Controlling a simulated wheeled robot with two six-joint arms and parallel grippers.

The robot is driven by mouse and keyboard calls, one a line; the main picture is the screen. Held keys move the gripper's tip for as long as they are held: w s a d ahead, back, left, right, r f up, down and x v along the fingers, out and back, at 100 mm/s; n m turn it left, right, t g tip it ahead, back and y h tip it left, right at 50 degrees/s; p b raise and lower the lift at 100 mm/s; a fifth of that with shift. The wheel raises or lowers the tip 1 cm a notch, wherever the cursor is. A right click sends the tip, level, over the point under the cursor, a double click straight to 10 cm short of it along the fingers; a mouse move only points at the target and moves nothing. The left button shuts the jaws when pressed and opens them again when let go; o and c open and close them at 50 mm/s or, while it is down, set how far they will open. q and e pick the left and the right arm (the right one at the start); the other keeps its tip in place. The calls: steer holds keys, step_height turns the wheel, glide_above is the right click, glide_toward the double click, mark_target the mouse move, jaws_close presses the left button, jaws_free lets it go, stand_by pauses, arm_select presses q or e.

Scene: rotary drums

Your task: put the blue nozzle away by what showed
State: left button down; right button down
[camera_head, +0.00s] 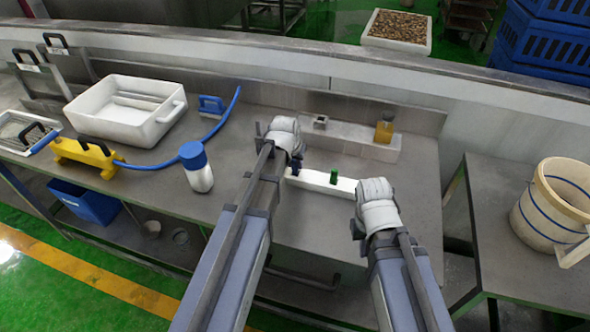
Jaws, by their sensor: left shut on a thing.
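The blue nozzle (296,167) shows as a small dark blue piece just below my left gripper (292,158), at the left end of a white bar-shaped rack (314,181). My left gripper is shut on it; its fingertips are mostly hidden behind its wrapped white wrist. I cannot tell whether the nozzle still touches the rack. A green nozzle (333,176) stands upright on the rack. My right gripper (362,187) is at the rack's right end; its wrapped wrist hides the fingers.
A pale ledge (350,146) behind the rack carries an amber bottle (384,131) and a small metal fitting (320,122). On the left are a white tub (125,108), a blue-capped bottle (198,170) and a yellow tool (85,155) with a blue hose. A cream bucket (550,205) stands right.

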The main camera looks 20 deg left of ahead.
arm_select(q)
steer(key=shift+f, duration=0.2)
arm_select(e)
steer(key=shift+f, duration=0.2)
arm_select(q)
steer(key=shift+f, duration=0.25)
arm_select(e)
steer(key=shift+f, duration=0.2)
arm_select(q)
steer(key=c, duration=0.7)
jaws_free()
steer(key=shift+r, duration=0.25)
arm_select(e)
steer(key=shift+r, duration=0.2)
